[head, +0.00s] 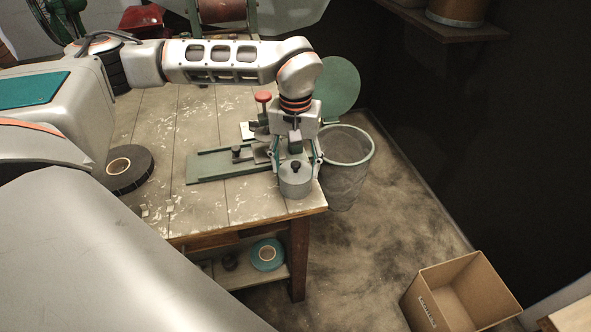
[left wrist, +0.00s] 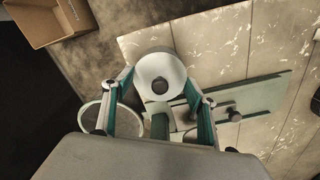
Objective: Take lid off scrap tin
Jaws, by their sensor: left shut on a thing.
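The scrap tin (head: 296,190) is a small round grey metal tin at the near right corner of the workbench. Its lid (head: 285,171) has a black knob (left wrist: 160,86) in the middle. The round top of the lid also shows in the left wrist view (left wrist: 160,66). My left gripper (head: 296,172) is shut on the lid, pointing down, with one finger on each side of its rim. I cannot tell whether the lid sits on the tin or is a little raised. My right gripper is in neither view.
A green slide fixture (head: 210,165) lies on the workbench left of the tin. A dark tape roll (head: 140,180) lies farther left. A mesh waste bin (head: 350,185) stands beside the table's right edge, and an open cardboard box (head: 462,295) is on the floor.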

